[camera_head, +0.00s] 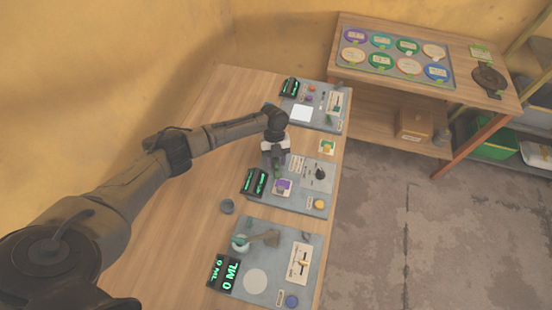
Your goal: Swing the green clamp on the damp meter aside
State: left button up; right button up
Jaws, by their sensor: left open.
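The panel that looks like the damp meter (311,203) is the middle grey panel on the bench. It carries two dark displays with green marks, a purple block (283,186) and a dark knob. A small green part (278,169), likely the green clamp, shows just above the purple block and is partly hidden by my gripper. My left gripper (273,158) is open and points down over the panel's upper left, at the green part. I cannot tell whether it touches it. My right gripper is out of view.
A front panel (255,283) with a "0 ML" display and a far panel (302,115) share the bench. A side table (462,98) holds a tray of coloured discs. The left bench strip is mostly clear.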

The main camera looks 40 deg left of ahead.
pick_arm(q)
jog(key=shift+c, duration=0.3)
grip_shut()
